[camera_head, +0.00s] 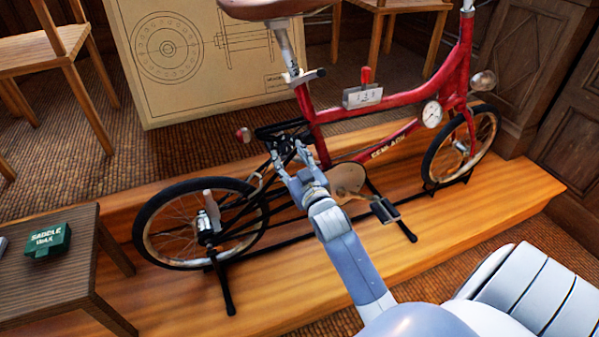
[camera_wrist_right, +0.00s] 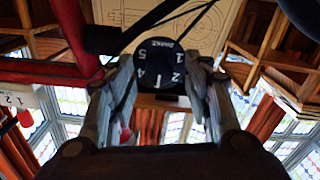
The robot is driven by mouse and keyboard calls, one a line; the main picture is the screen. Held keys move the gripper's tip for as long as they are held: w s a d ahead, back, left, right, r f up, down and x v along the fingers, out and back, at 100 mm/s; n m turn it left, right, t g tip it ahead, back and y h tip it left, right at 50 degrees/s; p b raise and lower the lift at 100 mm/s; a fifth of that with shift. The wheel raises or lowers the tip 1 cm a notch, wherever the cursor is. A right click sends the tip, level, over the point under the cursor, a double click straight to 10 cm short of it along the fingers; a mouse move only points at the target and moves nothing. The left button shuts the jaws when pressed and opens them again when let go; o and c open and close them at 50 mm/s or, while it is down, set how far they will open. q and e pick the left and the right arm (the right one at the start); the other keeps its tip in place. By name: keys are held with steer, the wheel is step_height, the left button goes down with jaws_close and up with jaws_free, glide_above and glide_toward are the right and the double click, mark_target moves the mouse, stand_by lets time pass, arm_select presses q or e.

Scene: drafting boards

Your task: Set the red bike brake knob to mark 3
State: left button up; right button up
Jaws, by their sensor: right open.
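The red bike (camera_head: 402,97) stands upright on a wooden platform. My right gripper (camera_head: 287,152) is by the bike's middle, below the seat post and above the rear wheel. A black round dial (camera_wrist_right: 160,62) with white numbers 1, 2, 4 and 5 shows in the right wrist view. It lies between the two open fingers, and I cannot tell whether they touch it. A white mark shows at its lower edge between 4 and 2; I cannot tell if it is a pointer. In the head view the gripper hides the dial. My left gripper is out of view.
A plate (camera_head: 362,97) with a red lever and numbers sits on the frame. A round gauge (camera_head: 432,113) is near the front wheel. The pedal (camera_head: 385,210) sticks out right of my arm. A small table (camera_head: 60,270) with a green saddle wax box (camera_head: 48,240) stands left.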

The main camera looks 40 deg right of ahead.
steer(key=v, duration=1)
steer(key=shift+s, duration=0.3)
